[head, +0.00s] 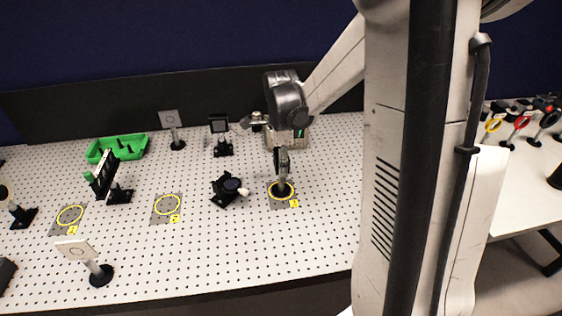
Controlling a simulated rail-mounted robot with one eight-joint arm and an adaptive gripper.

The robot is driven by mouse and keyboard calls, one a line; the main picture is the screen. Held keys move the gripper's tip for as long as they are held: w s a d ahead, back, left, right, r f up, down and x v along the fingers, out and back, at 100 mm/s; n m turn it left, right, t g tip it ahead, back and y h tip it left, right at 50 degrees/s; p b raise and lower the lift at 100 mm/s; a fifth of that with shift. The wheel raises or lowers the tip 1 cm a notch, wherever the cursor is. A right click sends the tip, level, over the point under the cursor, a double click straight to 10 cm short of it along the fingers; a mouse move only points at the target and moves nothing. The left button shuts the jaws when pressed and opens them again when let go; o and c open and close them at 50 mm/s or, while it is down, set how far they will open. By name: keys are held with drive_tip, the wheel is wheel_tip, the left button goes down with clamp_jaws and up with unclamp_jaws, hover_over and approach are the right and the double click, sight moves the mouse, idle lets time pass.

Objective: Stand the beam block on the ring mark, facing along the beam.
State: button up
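My gripper (283,162) points down over the ring mark (271,197) on the right, a yellow ring on a grey plate with a yellow tag. A dark round-based post piece (284,189), perhaps the beam block, is directly below the fingers and inside the ring. It looks upright. The gripper covers its upper part, so its facing is hidden. I cannot tell whether the fingers are closed on it or whether its base touches the plate.
Left of it stands a black mount with a knob (231,187). Two other ring plates (166,208) (69,216) look empty. Post-mounted plates (75,250) (169,119), a black mount (220,125) and a green tray (136,146) stand around. The front-middle perforated board is clear.

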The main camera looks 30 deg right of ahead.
drive_tip(key=shift+o, duration=0.3)
drive_tip(key=shift+r, duration=0.1)
drive_tip(key=shift+r+p, duration=0.15)
drive_tip(key=shift+p, duration=0.15)
wheel_tip(320, 180, up, 11)
drive_tip(key=shift+r, duration=0.45)
drive_tip(key=shift+s+a+r+n, duration=0.2)
drive_tip(key=shift+s+a+n, duration=0.05)
drive_tip(key=shift+a+n, duration=0.05)
drive_tip(key=s+a+n+t, duration=0.7)
drive_tip(key=s+a+n, duration=0.8)
drive_tip(key=n, duration=0.6)
drive_tip(key=shift+s+r+n, duration=0.4)
drive_tip(key=shift+s, duration=0.7)
